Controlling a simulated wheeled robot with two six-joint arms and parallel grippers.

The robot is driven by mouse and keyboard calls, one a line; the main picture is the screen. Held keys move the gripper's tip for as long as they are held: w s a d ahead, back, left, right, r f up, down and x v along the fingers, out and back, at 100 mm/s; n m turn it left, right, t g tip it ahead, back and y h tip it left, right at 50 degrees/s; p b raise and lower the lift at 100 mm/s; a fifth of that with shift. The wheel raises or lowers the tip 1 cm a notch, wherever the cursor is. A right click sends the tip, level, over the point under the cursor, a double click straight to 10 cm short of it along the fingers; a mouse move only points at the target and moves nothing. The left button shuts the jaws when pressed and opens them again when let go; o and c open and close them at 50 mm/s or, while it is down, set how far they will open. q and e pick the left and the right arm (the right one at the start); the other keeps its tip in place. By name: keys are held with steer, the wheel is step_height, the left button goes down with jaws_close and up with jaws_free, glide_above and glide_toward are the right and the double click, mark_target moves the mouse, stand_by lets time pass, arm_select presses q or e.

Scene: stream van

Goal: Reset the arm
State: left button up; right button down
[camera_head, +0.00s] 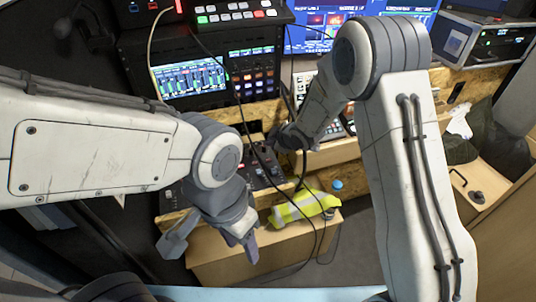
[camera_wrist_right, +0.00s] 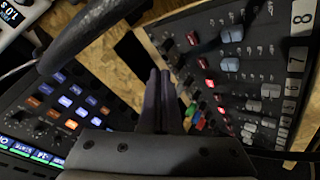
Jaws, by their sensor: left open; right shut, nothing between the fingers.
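My left gripper (camera_head: 209,247) hangs low in the middle left of the head view, fingers spread, with nothing between them. Whether the fingertips touch anything is unclear.
Screens and a rack panel (camera_head: 190,80) stand behind the arms. A black cable (camera_head: 238,100) hangs down past the right gripper. A dark bag (camera_head: 485,135) sits at right.

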steer(key=shift+r, duration=0.5)
steer(key=s+r+m+g+h, duration=0.15)
steer(key=s+r, duration=0.25)
steer(key=s, duration=0.4)
steer(key=s+r+m+g+h, duration=0.1)
steer(key=s+r+m+g, duration=0.15)
steer(key=s+r, duration=0.4)
steer(key=s+d+m+g, duration=0.2)
steer(key=s, duration=1)
steer(key=s+d+r+m+g+h, duration=0.1)
steer(key=s+d+g, duration=0.1)
steer(key=s, duration=1)
steer(key=shift+s+r+m, duration=0.2)
steer(key=shift+s+m, duration=0.1)
steer(key=shift+m, duration=0.1)
steer(key=shift+d, duration=0.1)
